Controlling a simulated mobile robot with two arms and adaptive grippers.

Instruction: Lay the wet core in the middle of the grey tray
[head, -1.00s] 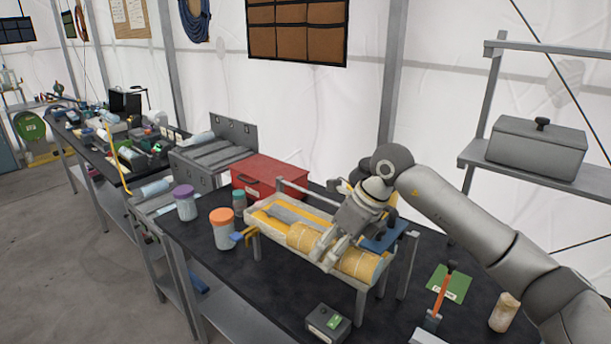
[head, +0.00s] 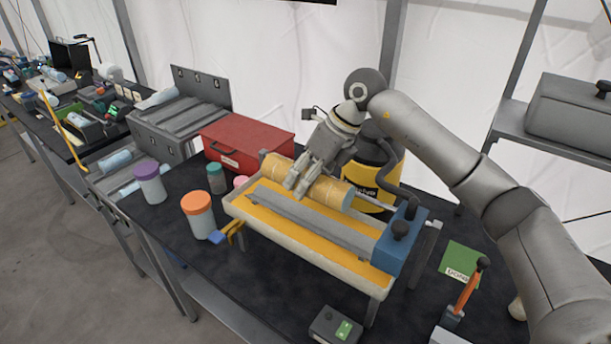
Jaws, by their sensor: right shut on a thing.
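The wet core, a tan-yellow cylinder (head: 281,171), is in my right gripper (head: 297,182). The gripper's fingers close over the middle of it and hide that part. The core is held roughly level, above and behind a long pale trough (head: 310,262) with a yellow inside and a grey bar along it. A grey ridged tray (head: 180,120) with a raised back panel is at the left, beyond the red box. It lies apart from the core. My left gripper is not in view.
A red box (head: 247,142) stands between the core and the grey tray. Jars with orange (head: 200,222) and purple (head: 149,190) lids stand left of the trough. A black-and-yellow container (head: 378,168) is behind the core. A blue block (head: 402,243) sits on the trough's right end.

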